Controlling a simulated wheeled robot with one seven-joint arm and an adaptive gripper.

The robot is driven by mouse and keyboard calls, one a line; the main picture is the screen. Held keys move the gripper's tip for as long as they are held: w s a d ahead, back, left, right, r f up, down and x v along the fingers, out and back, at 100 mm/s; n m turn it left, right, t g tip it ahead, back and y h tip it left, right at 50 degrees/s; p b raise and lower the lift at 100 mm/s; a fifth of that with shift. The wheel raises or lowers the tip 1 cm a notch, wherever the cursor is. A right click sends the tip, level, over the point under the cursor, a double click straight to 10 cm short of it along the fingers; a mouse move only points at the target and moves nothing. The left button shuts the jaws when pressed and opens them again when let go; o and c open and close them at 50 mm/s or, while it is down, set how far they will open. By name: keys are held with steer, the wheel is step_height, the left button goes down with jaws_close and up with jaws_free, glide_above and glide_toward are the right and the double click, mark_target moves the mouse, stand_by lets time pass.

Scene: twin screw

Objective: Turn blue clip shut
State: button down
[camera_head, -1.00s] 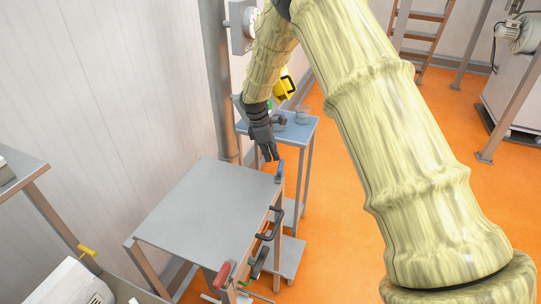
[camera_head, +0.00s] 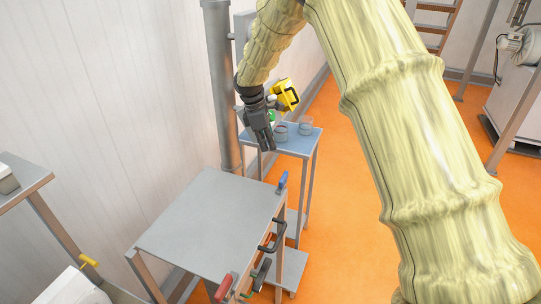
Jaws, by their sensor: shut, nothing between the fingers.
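The blue clip (camera_head: 282,182) is at the far right corner of the grey metal table. It stands up from the table's edge, slightly tilted. My gripper (camera_head: 268,147) is above and behind the clip, apart from it, with its fingers pointing down. The fingers are shut and hold nothing. The clip is small here, so its exact turn is hard to tell.
The grey table (camera_head: 205,222) has a bare top. On its right side are a black handle (camera_head: 272,240) and a red handle (camera_head: 224,288). A small blue-topped stand (camera_head: 298,142) with cups is behind it. A yellow object (camera_head: 285,95) is near the wall pipe (camera_head: 221,90).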

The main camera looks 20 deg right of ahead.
steer(key=shift+v, duration=1.2)
steer(key=shift+f, duration=0.1)
